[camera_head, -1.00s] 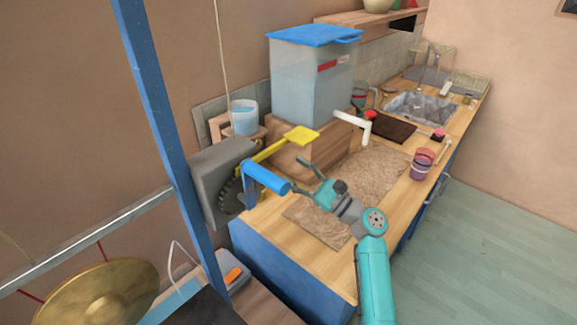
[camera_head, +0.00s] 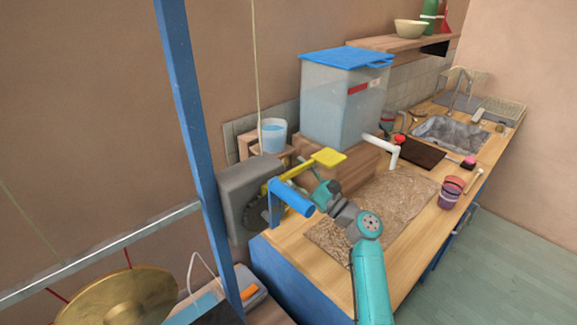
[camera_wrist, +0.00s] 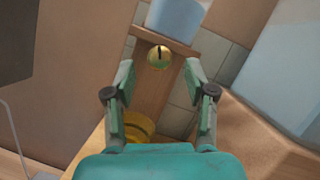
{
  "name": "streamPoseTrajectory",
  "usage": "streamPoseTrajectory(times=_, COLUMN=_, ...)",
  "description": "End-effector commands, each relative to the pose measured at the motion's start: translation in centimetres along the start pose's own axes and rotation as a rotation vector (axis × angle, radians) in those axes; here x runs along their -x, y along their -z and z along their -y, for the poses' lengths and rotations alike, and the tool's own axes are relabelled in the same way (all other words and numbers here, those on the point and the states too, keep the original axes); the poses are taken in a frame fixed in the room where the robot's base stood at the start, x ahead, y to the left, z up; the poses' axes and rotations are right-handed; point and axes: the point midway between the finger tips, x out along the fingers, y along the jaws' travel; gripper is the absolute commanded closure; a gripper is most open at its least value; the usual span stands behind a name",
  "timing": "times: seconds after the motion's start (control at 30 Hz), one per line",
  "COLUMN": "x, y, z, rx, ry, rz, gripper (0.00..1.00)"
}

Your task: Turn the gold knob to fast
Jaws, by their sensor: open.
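The gold knob (camera_wrist: 159,56) shows in the wrist view as a small round gold face with a dark upright mark in its upper part. It sits on the front of a wooden post (camera_wrist: 155,95), below a pale blue container (camera_wrist: 177,18). My gripper (camera_wrist: 160,76) is open and empty, with one finger to each side of the knob in the picture. The knob lies beyond the fingertips, and no contact shows. In the head view my gripper (camera_head: 321,192) is beside the yellow paddle; the knob cannot be made out there. No speed label is readable.
A yellow paddle (camera_head: 328,157) and a blue cylinder (camera_head: 292,197) stand close to my gripper. A large clear tank (camera_head: 340,110) with a blue lid and a white spout (camera_head: 390,152) is behind. A yellow round part (camera_wrist: 138,126) lies low between the fingers.

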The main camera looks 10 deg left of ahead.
Motion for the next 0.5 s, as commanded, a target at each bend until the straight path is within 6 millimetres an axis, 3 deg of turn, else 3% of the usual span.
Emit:
streamPoseTrajectory(times=0.2, x=-2.6, y=-0.1, z=0.0, rx=-0.001, ry=-0.001, rz=0.001, gripper=0.45)
streamPoseTrajectory(times=0.5, x=-3.2, y=0.0, z=0.0, rx=0.0, ry=0.001, rz=0.0, gripper=0.45)
